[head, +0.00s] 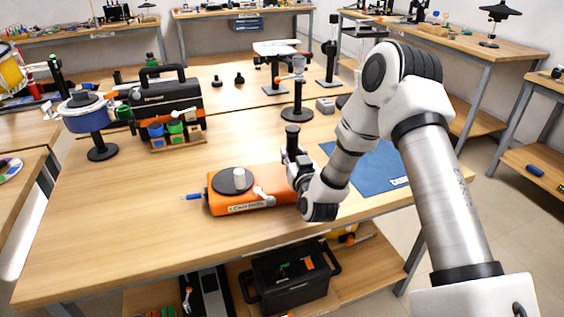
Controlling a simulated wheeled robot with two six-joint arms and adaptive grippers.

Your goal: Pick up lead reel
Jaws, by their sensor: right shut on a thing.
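My right gripper (294,152) reaches in from the right over the front half of the table. It is shut on a small dark upright cylindrical piece (292,131), partly hidden by the fingers; I cannot tell for sure that this is the lead reel. An orange case (222,205) lies just left of my right wrist. It has a dark round disc (233,181) on top, a white-and-orange handle and a blue tip at its left end. My right gripper and wrist overlap its right end in the picture. My left gripper is not in view.
A blue mat (372,172) lies to the right, partly behind my arm. A black-handled toolbox (165,97), colored cups and a blue pot on a stand (86,118) stand at the back left. Stands (297,108) rise behind the gripper. The table's left front is clear.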

